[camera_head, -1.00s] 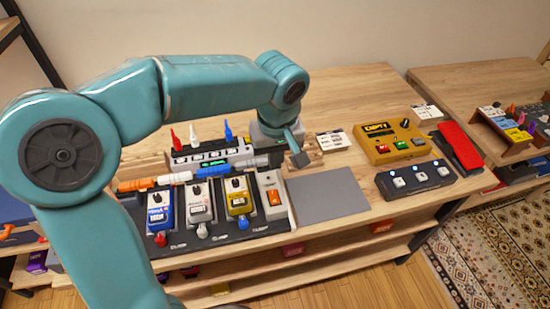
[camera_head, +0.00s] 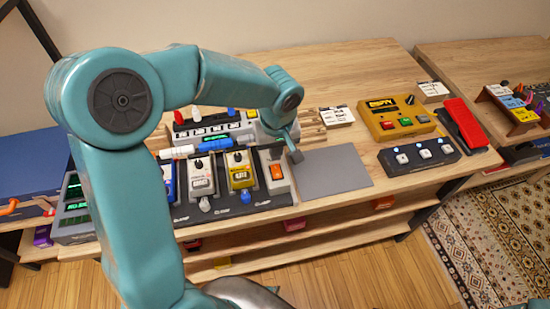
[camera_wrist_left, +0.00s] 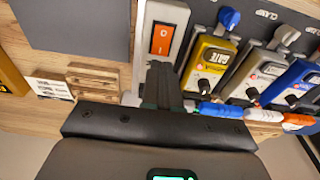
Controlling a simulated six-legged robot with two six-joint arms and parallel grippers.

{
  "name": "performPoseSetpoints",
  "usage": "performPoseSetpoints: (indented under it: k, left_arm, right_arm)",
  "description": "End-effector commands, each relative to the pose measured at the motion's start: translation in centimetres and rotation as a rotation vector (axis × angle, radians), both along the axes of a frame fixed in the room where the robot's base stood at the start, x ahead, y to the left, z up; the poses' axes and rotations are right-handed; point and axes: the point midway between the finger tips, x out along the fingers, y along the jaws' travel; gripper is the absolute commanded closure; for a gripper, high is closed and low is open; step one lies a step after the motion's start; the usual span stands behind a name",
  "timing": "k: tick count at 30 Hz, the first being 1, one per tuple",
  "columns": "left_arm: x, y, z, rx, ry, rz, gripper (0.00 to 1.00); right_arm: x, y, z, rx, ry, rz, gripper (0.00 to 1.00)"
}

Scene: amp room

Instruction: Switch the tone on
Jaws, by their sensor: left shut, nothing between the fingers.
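A light grey box with an orange rocker switch (camera_head: 277,172) stands at the right end of the pedal row. The orange rocker also shows in the left wrist view (camera_wrist_left: 162,39). I cannot read a tone label or tell which way the rocker is tipped. My left gripper (camera_head: 296,157) is shut and empty, just behind and to the right of the box in the head view. In the left wrist view its closed dark fingers (camera_wrist_left: 161,80) point at the box just below the rocker; contact is unclear. My right gripper is not in view.
Yellow (camera_head: 239,170) and white (camera_head: 201,176) pedals stand left of the switch box. A bare grey mat (camera_head: 335,167) lies to its right. A yellow unit (camera_head: 395,118), a dark footswitch (camera_head: 419,153) and a red pedal (camera_head: 463,124) stand farther right. Coloured markers (camera_head: 214,144) lie behind the pedals.

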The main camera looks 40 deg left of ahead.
Motion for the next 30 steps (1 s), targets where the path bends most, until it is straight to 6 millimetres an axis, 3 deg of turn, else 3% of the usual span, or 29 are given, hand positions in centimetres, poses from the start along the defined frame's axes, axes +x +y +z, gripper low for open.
performPoseSetpoints:
  k: [3, 9, 21, 25, 30]
  left_arm:
    - [0.1, 0.2, -2.0, 0.000, 0.004, -0.001, 1.00]
    - [0.3, 0.4, -3.8, -0.001, 0.001, 0.000, 1.00]
    - [0.3, 0.4, -4.2, 0.000, 0.000, 0.000, 1.00]
    - [0.5, 0.6, -5.4, 0.000, -0.001, 0.000, 1.00]
    - [0.4, 0.5, -4.7, -0.001, 0.004, -0.001, 1.00]
  right_arm:
    - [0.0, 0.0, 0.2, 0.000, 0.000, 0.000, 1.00]
    - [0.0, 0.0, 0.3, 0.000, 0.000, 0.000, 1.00]
    - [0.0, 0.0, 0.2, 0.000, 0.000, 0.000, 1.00]
    - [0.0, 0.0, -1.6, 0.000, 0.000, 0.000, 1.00]
    - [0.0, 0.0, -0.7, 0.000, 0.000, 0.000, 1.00]
